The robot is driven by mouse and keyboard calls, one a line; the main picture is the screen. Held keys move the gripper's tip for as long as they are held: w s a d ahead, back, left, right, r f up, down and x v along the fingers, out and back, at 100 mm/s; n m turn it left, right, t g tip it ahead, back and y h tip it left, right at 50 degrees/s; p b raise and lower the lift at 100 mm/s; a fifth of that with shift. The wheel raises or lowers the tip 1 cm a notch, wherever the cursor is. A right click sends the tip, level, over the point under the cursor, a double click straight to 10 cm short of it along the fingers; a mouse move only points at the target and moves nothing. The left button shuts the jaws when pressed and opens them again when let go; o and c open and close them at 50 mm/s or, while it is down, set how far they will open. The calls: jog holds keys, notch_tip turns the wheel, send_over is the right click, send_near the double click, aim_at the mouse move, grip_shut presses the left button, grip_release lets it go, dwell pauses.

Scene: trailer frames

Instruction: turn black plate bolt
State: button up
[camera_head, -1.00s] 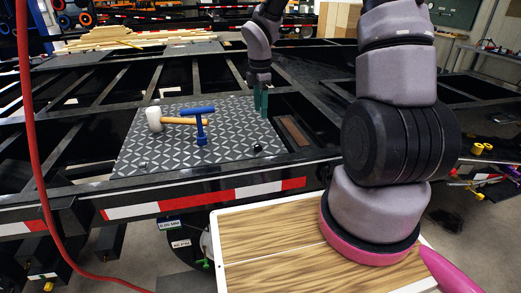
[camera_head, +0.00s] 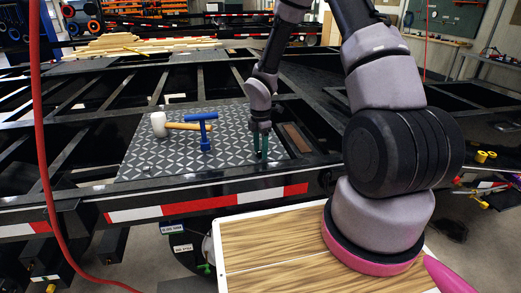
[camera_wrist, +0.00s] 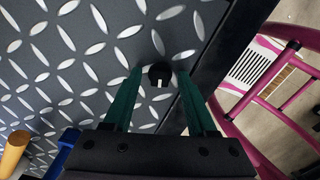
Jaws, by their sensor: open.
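The black plate bolt (camera_wrist: 159,74) is a small round black knob with a white mark, on the diamond-patterned metal plate (camera_wrist: 60,65). In the wrist view it lies between the tips of my gripper's two green fingers (camera_wrist: 158,85). My gripper (camera_head: 261,146) is open, with one finger on each side of the bolt; I cannot tell whether they touch it. In the head view the plate (camera_head: 165,165) lies on the trailer frame, and the gripper points down over its right front corner, hiding the bolt there.
A mallet with a white head (camera_head: 158,124) and wooden handle and a blue T-handled tool (camera_head: 204,130) are on the plate, left of my gripper. Another small dark bolt (camera_head: 147,169) is at the plate's left front. Black trailer beams (camera_head: 150,192) surround the plate.

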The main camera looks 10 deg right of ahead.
grip_shut()
dwell(0.4)
jog(key=m, duration=0.5)
jog(key=shift+m, duration=0.4)
jog(key=m, duration=0.6)
jog(key=shift+a, duration=0.1)
jog(key=m, duration=0.5)
jog(key=shift+m, duration=0.4)
jog(key=m, duration=0.5)
jog(key=shift+m, duration=0.4)
